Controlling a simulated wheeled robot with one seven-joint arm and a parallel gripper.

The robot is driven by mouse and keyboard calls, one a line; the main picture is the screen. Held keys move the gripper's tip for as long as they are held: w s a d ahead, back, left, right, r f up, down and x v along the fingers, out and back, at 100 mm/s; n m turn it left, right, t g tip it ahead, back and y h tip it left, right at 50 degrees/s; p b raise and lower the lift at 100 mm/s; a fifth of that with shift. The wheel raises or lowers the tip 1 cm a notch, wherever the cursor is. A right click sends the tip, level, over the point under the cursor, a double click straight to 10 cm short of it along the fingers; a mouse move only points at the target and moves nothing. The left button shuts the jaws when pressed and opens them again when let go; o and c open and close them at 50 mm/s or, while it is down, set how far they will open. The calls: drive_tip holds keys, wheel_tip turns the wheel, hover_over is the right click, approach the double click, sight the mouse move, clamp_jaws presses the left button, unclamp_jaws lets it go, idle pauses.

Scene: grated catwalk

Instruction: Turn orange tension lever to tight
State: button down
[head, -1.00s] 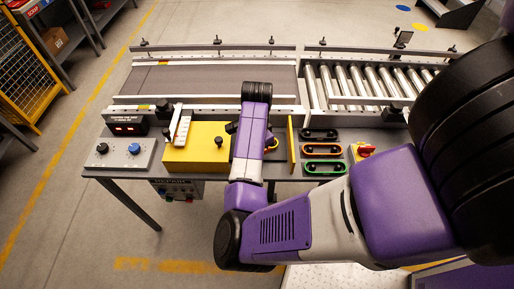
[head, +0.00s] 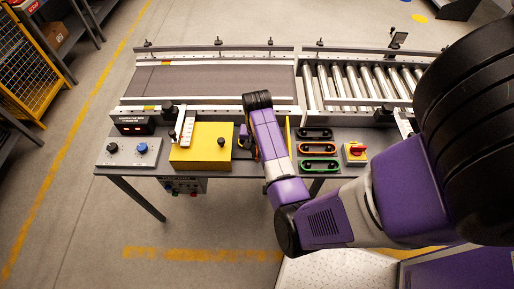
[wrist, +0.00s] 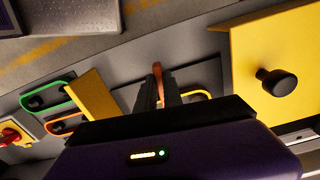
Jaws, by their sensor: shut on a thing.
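The orange tension lever (wrist: 157,70) shows as an orange tip between the dark fingers of my gripper (wrist: 164,88) in the wrist view. The fingers are closed on it. A yellow curved piece (wrist: 198,95) lies just right of the fingers in that view. In the head view my arm covers most of the lever's spot, between the yellow box (head: 201,157) and a thin yellow upright plate (head: 288,133). The lever's base and any tight mark are hidden, so I cannot tell its exact setting.
The yellow box has a black knob (head: 221,142) on top. Right of the plate are black, orange and green oval handles (head: 317,149) and a red-and-yellow rotary switch (head: 355,152). A grey panel with knobs (head: 128,151) stands left. A belt and roller conveyor (head: 360,85) run behind.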

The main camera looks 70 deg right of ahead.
drive_tip(key=shift+n+p, duration=0.4)
drive_tip(key=shift+n, duration=0.2)
drive_tip(key=c, duration=1.5)
unclamp_jaws()
drive_tip(key=shift+r, duration=0.1)
drive_tip(key=shift+r, duration=3.85)
